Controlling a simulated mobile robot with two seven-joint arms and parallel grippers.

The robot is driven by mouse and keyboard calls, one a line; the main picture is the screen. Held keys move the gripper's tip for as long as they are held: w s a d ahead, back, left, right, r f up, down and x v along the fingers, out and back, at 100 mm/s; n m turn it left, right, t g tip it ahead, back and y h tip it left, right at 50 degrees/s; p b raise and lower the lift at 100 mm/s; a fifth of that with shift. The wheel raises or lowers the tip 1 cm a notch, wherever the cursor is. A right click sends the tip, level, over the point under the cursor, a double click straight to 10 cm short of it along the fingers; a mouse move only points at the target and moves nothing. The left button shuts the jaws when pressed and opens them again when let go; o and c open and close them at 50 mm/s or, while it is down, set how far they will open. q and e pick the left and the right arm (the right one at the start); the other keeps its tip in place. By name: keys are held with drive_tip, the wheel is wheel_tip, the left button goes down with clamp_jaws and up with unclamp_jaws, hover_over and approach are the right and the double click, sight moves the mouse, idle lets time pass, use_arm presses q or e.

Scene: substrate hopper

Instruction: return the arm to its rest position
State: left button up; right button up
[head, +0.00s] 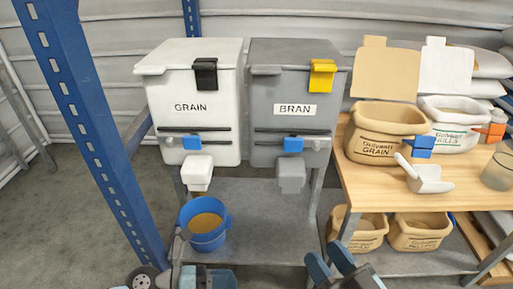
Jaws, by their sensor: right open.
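My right gripper (330,262) is at the bottom edge, right of centre, with its two blue-grey fingers spread apart and nothing between them. My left gripper (180,258) is at the bottom, left of centre, close to a blue bucket (208,241). One dark finger overlaps the bucket's left side in the picture; whether it touches or grips the bucket is unclear. The bucket stands upright with tan grain in it, below the white GRAIN hopper (190,130). The grey BRAN hopper (290,137) stands beside it. Both hoppers have their lids down and blue slides at the front.
A blue post (75,110) rises at the left. A grey shelf (262,220) lies under the hoppers. A wooden table (370,196) at the right holds open sacks (375,148), a white scoop (428,181) and a glass (496,172). More sacks (420,232) sit below.

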use_arm(q)
drive_tip(key=s+a+r+n+t+y, duration=0.2)
drive_tip(key=s+a+r+n+t, duration=0.3)
drive_tip(key=n, duration=1.1)
drive_tip(key=a+r+n+t+y, duration=0.35)
drive_tip(key=n+t, duration=0.25)
drive_tip(key=n, duration=1.1)
drive_tip(key=w+r+n+y+p, duration=0.25)
drive_tip(key=r+p, duration=0.25)
drive_tip(key=p, duration=0.6)
drive_tip(key=w+r+n+y+p, duration=0.15)
drive_tip(key=r+n+p, duration=0.35)
drive_tip(key=p, duration=0.6)
drive_tip(key=s+a+r+m+g+y+p, duration=0.1)
drive_tip(key=s+a+r+g+y+p, duration=0.1)
drive_tip(key=p, duration=1.4)
drive_tip(key=s+a+y, duration=0.1)
drive_tip(key=s+a, duration=0.1)
drive_tip(key=s, duration=0.1)
drive_tip(key=shift+s+a+g, duration=0.25)
drive_tip(key=shift+s+g, duration=0.05)
drive_tip(key=shift+s, duration=0.05)
use_arm(e)
drive_tip(key=s+d+r+g+h, duration=0.4)
drive_tip(key=d+r+g+h, duration=0.2)
drive_tip(key=d, duration=0.2)
drive_tip(key=shift+r, duration=0.2)
